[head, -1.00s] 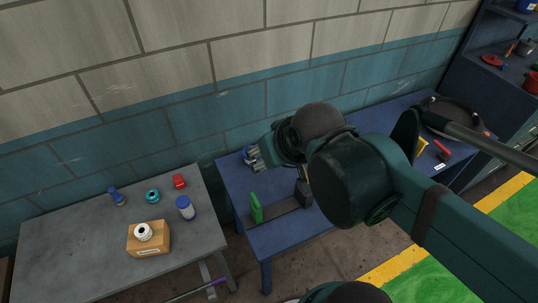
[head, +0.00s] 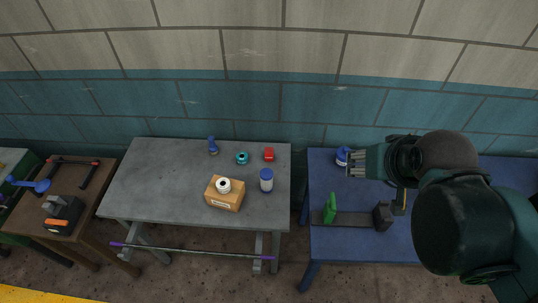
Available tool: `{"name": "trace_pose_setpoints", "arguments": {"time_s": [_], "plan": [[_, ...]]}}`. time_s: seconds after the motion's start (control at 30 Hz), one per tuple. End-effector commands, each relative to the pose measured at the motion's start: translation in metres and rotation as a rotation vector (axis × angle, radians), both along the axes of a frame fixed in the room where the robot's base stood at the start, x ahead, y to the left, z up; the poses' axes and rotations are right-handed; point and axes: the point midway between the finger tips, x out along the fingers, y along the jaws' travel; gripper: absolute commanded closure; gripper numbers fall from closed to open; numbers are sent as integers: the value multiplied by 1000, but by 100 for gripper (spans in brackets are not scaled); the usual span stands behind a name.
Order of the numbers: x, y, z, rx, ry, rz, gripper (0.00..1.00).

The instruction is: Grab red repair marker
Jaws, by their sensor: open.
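A small red object (head: 268,155) lies at the back right of the grey table; it is too small to tell whether it is the red repair marker. No other thing in the head view shows clearly as a red marker. My gripper (head: 352,171) is over the blue table, to the right of the red object and well apart from it. Its fingers point left, are open and seem to hold nothing. A blue and white container (head: 342,156) shows just behind the fingertips; whether they touch is unclear.
The grey table (head: 150,190) also bears a blue stamp-like item (head: 213,146), a teal ring (head: 242,158), a blue-capped jar (head: 266,180) and a cardboard box (head: 225,195) with a white roll. A green upright piece (head: 330,208) stands on the blue table (head: 320,180). The grey table's left half is clear.

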Motion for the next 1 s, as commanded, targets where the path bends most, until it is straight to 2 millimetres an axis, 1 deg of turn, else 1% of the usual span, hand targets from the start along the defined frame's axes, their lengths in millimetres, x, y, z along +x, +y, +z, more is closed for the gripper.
{"name": "trace_pose_setpoints", "arguments": {"time_s": [0.37, 0.4, 0.77, 1.0], "plan": [[0, 0, 0, 0, 0, 0, 55], [0, 0, 0, 0, 0, 0, 58], [1, 0, 0, -2, 1, 2, 58], [11, 4, 2, -20, 17, 37, 58]]}}
